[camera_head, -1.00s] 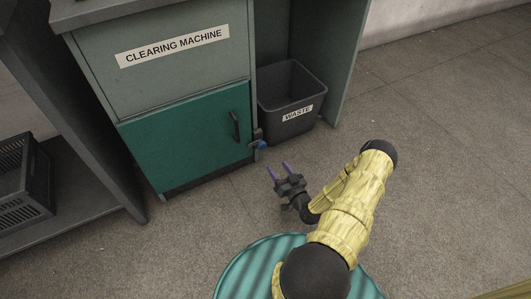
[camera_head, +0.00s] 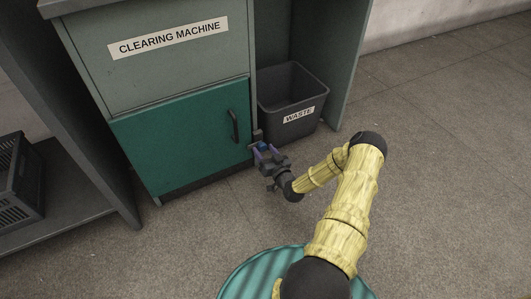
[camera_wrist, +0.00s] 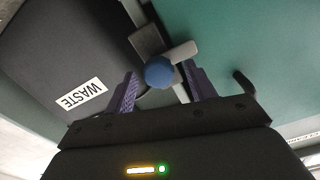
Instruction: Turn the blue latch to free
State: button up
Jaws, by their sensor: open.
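The blue latch shows in the wrist view as a round blue knob (camera_wrist: 159,72) on a grey bracket at the edge of the green door (camera_wrist: 235,45). In the head view the latch (camera_head: 263,146) is small and partly hidden by my gripper. My gripper (camera_head: 264,154) is at the latch, with its purple fingers pointing at it. In the wrist view my gripper (camera_wrist: 163,88) is open, with one finger on each side of the knob. I cannot tell whether either finger touches it. The green door (camera_head: 185,140) is shut.
A dark bin labelled WASTE (camera_head: 293,105) stands right of the door, close to the latch. A black door handle (camera_head: 233,126) sticks out left of the latch. A shelf with a black crate (camera_head: 18,178) is at the left. The floor at right is clear.

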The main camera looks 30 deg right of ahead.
jog(key=shift+d, duration=0.15)
jog(key=c, duration=1)
jog(key=shift+o, duration=0.2)
jog(key=shift+m, duration=0.3)
jog(key=m+p, duration=0.2)
jog(key=m, duration=0.1)
jog(key=shift+r, duration=0.1)
jog(key=m+p, duration=0.1)
jog(key=m, duration=0.4)
jog(key=shift+m, duration=0.3)
jog(key=m, duration=0.4)
jog(key=shift+m+p, duration=0.3)
jog(key=shift+p, duration=0.05)
jog(key=shift+m, duration=2.2)
